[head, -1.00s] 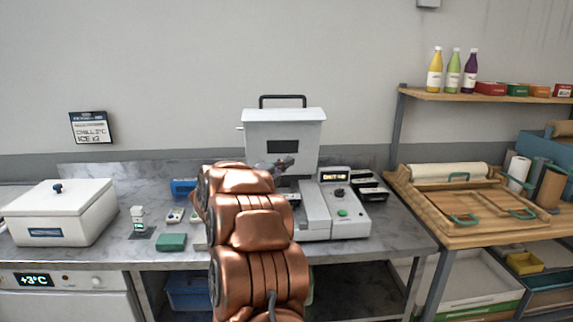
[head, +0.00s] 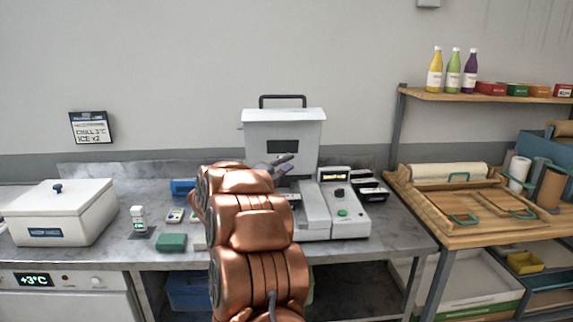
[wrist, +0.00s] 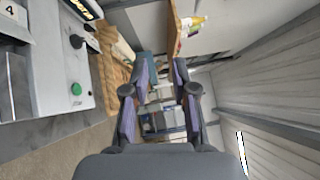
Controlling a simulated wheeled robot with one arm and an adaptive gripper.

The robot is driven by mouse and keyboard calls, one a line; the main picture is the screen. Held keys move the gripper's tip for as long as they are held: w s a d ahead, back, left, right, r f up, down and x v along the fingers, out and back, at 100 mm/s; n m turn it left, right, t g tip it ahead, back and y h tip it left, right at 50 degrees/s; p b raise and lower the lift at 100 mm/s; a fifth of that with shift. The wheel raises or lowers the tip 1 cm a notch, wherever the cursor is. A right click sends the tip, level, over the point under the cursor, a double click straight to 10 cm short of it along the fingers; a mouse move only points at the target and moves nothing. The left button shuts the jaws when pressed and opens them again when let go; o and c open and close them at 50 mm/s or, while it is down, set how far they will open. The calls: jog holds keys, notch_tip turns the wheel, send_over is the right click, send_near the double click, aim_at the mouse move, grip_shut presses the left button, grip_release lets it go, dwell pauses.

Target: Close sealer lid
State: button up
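The sealer (head: 355,222) stands on the steel bench, with a display, a black knob and a green button on its panel. Its grey lid (head: 255,140) appears raised upright behind the base, with a dark window and a black handle (head: 282,98) at its top edge. My gripper (head: 287,163) is in front of the lid's lower part, below the handle; whether it touches the lid cannot be told. In the wrist view my gripper (wrist: 162,75) has its two fingers apart with nothing between them. The sealer panel (wrist: 75,85) shows there at the left. My arm hides part of the base.
A white chilled box (head: 60,222) stands at the bench's left. A green block (head: 171,242) and small devices lie left of my arm. A wooden table with a tray (head: 430,210) stands at the right, below a shelf (head: 490,97) with bottles. Wall space above the lid is clear.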

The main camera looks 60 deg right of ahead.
jog(key=w+a+f, duration=0.1)
jog(key=a, duration=1)
jog(key=shift+w+a+f, duration=0.15)
jog(key=shift+w+a, duration=0.05)
